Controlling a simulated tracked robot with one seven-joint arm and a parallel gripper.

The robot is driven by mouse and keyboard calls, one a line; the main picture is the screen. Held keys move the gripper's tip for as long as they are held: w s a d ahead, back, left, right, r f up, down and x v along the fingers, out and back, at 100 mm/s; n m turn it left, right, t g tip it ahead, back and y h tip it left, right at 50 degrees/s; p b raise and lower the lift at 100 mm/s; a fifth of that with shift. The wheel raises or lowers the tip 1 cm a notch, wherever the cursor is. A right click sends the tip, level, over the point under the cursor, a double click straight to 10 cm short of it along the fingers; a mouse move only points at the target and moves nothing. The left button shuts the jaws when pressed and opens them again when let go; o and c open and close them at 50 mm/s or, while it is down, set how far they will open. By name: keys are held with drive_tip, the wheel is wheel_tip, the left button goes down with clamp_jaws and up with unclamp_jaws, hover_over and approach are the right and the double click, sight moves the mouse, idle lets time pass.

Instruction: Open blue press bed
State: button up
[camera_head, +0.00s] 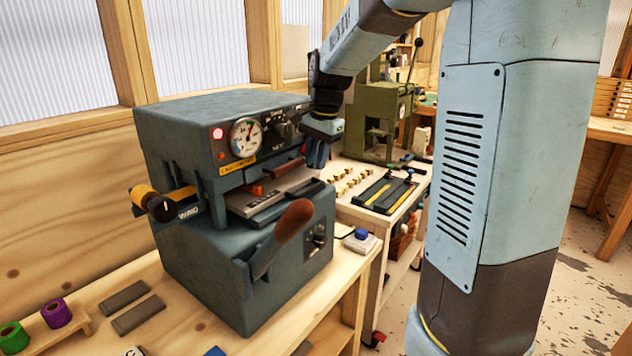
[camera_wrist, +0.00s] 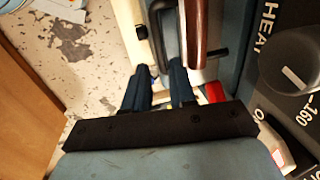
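The blue-grey press (camera_head: 205,120) stands on the wooden bench, with its bed (camera_head: 290,183) in the front opening under the upper block. My gripper (camera_head: 318,155) points down at the right end of the bed, beside the press front. In the wrist view my gripper (camera_wrist: 161,70) has its two dark blue fingers apart. The lower end of a black bar handle (camera_wrist: 163,48) shows at the gap between the fingertips; I cannot tell whether they touch it. A brown wooden grip (camera_wrist: 197,30) lies just right of it.
A dial gauge (camera_head: 245,137) and a lit red lamp are on the press face. A yellow-banded knob (camera_head: 160,207) sticks out left. Foil rolls (camera_head: 57,313) stand at the front left. A green machine (camera_head: 378,120) and trays are on the bench behind. My arm column fills the right.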

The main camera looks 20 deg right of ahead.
sight(312, 187)
drive_tip(key=f, duration=0.4)
drive_tip(key=w+f, duration=0.1)
drive_tip(key=f, duration=0.2)
drive_tip(key=shift+a+f, duration=0.1)
drive_tip(key=shift+a, duration=0.3)
drive_tip(key=shift+c, duration=0.4)
clamp_jaws()
